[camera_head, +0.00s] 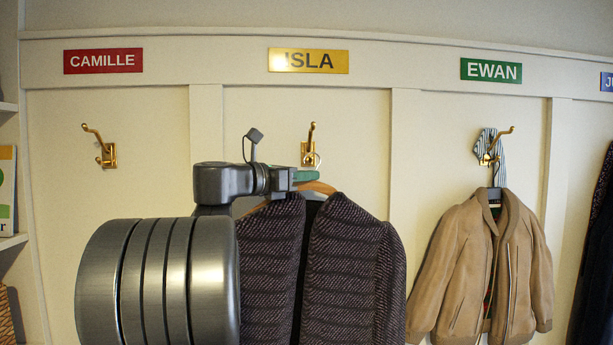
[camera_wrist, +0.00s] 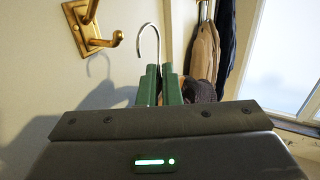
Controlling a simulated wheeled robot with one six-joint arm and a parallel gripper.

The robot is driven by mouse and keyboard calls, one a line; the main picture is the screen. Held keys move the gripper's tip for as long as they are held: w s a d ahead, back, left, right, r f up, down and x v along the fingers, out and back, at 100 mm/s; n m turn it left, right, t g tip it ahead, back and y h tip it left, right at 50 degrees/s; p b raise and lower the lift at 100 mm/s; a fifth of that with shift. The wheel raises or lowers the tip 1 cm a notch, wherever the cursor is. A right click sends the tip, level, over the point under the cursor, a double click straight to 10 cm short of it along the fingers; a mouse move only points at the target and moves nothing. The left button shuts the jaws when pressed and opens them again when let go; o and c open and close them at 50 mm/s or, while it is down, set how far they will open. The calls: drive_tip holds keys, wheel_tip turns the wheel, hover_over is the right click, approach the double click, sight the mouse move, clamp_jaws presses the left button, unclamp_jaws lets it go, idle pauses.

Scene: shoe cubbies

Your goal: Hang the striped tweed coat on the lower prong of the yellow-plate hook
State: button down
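The striped tweed coat (camera_head: 345,260), dark purple-brown, hangs from a wooden hanger (camera_head: 318,187) below the yellow ISLA plate (camera_head: 308,61). My gripper (camera_head: 305,175) is shut on the hanger at the base of its wire hook; the green fingers (camera_wrist: 159,86) show in the wrist view with the wire hook (camera_wrist: 150,40) rising between them. The brass yellow-plate hook (camera_head: 308,152) is on the wall just above. Its lower prong (camera_wrist: 117,38) appears left of the wire hook in the wrist view, with a visible gap. The head view overlaps them, so depth is unclear there.
An empty brass hook (camera_head: 104,153) is under the red CAMILLE plate (camera_head: 103,61). A tan jacket (camera_head: 460,260) and striped cloth (camera_head: 488,147) hang under the green EWAN plate (camera_head: 491,71). A dark garment hangs far right. Raised wall strips separate the bays.

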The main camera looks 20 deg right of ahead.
drive_tip(key=shift+w+d+f, duration=0.15)
drive_tip(key=shift+w+d, duration=0.1)
drive_tip(key=shift+w, duration=0.65)
drive_tip(key=shift+w+d+f, duration=0.2)
drive_tip(key=shift+w+d, duration=0.05)
drive_tip(key=shift+w, duration=0.65)
drive_tip(key=shift+w+d+f, duration=0.15)
drive_tip(key=shift+w+d, duration=0.1)
drive_tip(key=shift+w, duration=0.65)
drive_tip(key=c, duration=1.5)
unclamp_jaws()
drive_tip(key=shift+s, duration=0.1)
drive_tip(key=shift+c, duration=0.2)
drive_tip(key=b+v, duration=0.3)
drive_tip(key=v, duration=1.1)
drive_tip(key=shift+d, duration=0.1)
